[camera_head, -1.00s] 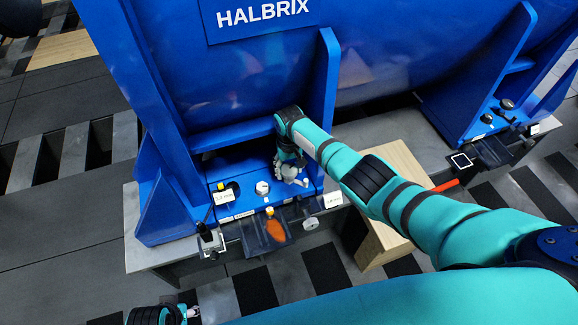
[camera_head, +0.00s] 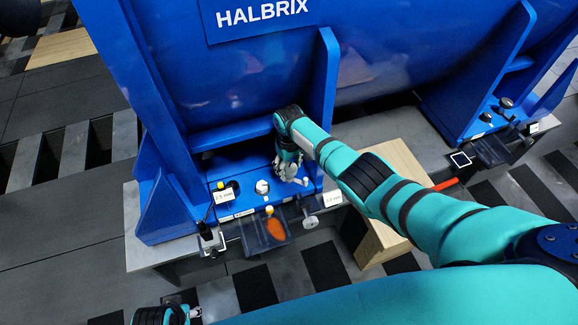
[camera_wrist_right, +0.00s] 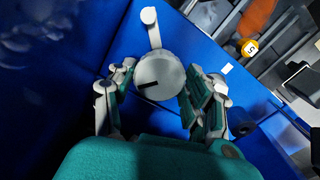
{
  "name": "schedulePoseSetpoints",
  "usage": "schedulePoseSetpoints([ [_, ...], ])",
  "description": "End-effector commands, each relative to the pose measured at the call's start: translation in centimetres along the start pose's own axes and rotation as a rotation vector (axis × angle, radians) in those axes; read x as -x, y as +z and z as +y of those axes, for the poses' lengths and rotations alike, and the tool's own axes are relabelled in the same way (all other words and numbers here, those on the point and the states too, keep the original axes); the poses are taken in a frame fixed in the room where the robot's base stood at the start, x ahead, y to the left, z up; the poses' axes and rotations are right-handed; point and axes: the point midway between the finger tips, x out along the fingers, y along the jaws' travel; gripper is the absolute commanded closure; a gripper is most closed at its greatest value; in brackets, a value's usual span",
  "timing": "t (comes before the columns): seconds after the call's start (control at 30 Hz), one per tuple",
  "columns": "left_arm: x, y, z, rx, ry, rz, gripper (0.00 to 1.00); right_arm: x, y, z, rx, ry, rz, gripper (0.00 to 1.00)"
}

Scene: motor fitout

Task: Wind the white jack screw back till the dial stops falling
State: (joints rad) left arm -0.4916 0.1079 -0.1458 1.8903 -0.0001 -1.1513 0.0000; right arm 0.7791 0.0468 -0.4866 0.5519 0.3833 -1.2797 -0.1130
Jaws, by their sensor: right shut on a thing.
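The white jack screw (camera_wrist_right: 158,75) shows in the right wrist view as a round head with a black mark, its crank arm (camera_wrist_right: 151,28) pointing up the picture. My right gripper (camera_wrist_right: 160,88) is shut on this head, a finger on each side. In the head view my right gripper (camera_head: 288,170) is at the blue foot plate and mostly hides the screw; the white crank end (camera_head: 303,181) shows beside it. A small white readout (camera_head: 224,196) stands left of it, its figures too small to read surely. My left gripper (camera_head: 190,313) shows partly at the bottom left; its jaws are unclear.
A white knob (camera_head: 262,187) sits left of my right gripper. A yellow-topped post (camera_head: 269,210) and a dark tray with an orange patch (camera_head: 276,229) are in front. A blue upright rib (camera_head: 325,100) stands close to my right wrist. A wooden block (camera_head: 397,160) lies right.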

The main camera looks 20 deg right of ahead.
Motion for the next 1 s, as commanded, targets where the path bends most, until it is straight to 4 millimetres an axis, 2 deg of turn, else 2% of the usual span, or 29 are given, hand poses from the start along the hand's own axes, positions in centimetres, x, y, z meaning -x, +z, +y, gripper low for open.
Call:
schedulePoseSetpoints([
  [0.23, 0.1, -0.1, 0.0, 0.0, 0.0, 0.002, 0.62, 0.2, -0.1, 0.0, 0.0, -0.001, 0.002, 0.81],
  [0.27, 0.1, -0.1, 0.0, 0.0, 0.0, 0.002, 0.62, 0.2, -0.1, 0.0, 0.0, -0.001, 0.002, 0.45],
  [0.43, 0.2, -0.2, 0.0, 0.001, 0.0, 0.005, 0.62, 0.1, -0.1, 0.0, -0.001, 0.0, 0.002, 0.24],
  [0.77, 0.3, -0.1, 0.0, 0.003, 0.0, 0.004, 0.62, 0.3, -0.1, 0.0, -0.001, 0.0, 0.001, 0.24],
  [1.0, 0.2, -0.1, 0.0, 0.002, 0.0, 0.004, 0.62, 2.7, -0.1, 0.0, -0.001, 0.0, 0.003, 0.24],
])
